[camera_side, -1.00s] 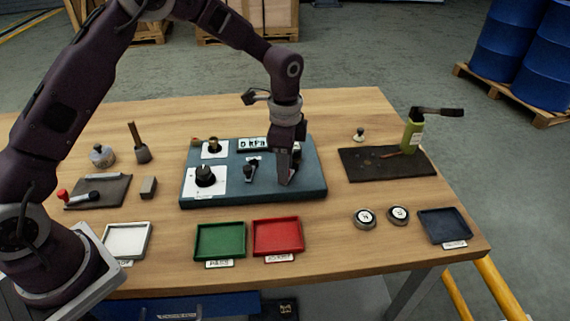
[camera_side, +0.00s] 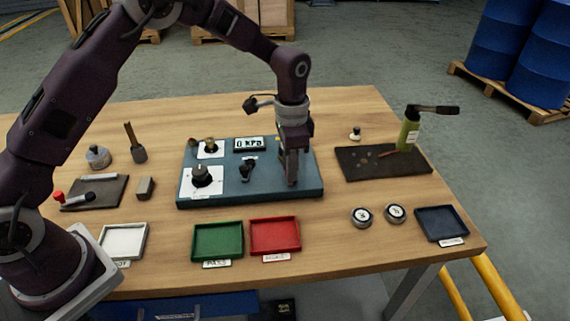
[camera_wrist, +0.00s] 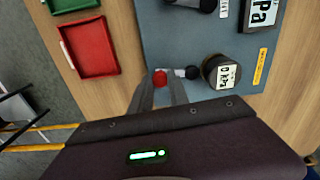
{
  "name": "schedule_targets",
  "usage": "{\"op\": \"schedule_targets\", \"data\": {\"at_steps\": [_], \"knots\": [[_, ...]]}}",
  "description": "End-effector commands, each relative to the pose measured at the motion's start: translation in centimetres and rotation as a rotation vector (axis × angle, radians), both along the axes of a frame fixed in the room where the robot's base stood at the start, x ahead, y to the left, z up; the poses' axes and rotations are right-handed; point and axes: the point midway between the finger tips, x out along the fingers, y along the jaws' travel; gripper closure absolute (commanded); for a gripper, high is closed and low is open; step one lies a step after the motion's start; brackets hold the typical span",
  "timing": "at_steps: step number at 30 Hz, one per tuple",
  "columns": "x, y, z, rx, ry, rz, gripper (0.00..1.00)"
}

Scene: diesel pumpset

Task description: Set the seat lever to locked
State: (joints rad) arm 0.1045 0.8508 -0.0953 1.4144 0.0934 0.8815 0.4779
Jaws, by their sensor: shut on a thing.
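A blue-grey panel (camera_side: 225,193) lies on the wooden table; its right part also shows in the wrist view (camera_wrist: 180,40). My gripper (camera_side: 291,183) is over the panel's right part, pointing down. In the wrist view its fingers (camera_wrist: 160,88) are closed together around a small red tip (camera_wrist: 160,77), probably the seat lever's end. A short dark stub (camera_wrist: 192,72) lies between this tip and a dark round body (camera_wrist: 222,72) with a white label. I cannot tell whether the stub and tip are one lever. My gripper hides this spot in the side view.
A black lever (camera_side: 247,168) and a knob (camera_side: 202,176) stand on the panel, left of my gripper. A display (camera_side: 249,144) reads 0 kPa. Green (camera_side: 218,241) and red (camera_side: 275,236) trays lie in front.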

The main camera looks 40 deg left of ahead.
Motion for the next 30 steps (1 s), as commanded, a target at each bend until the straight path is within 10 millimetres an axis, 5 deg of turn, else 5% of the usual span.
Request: {"op": "schedule_targets", "data": {"at_steps": [15, 30], "knots": [[1.9, -1.7, 0.1, -0.002, -0.004, 0.435, 1.00], [2.8, -2.1, 0.1, -0.003, -0.003, 0.621, 1.00]]}}
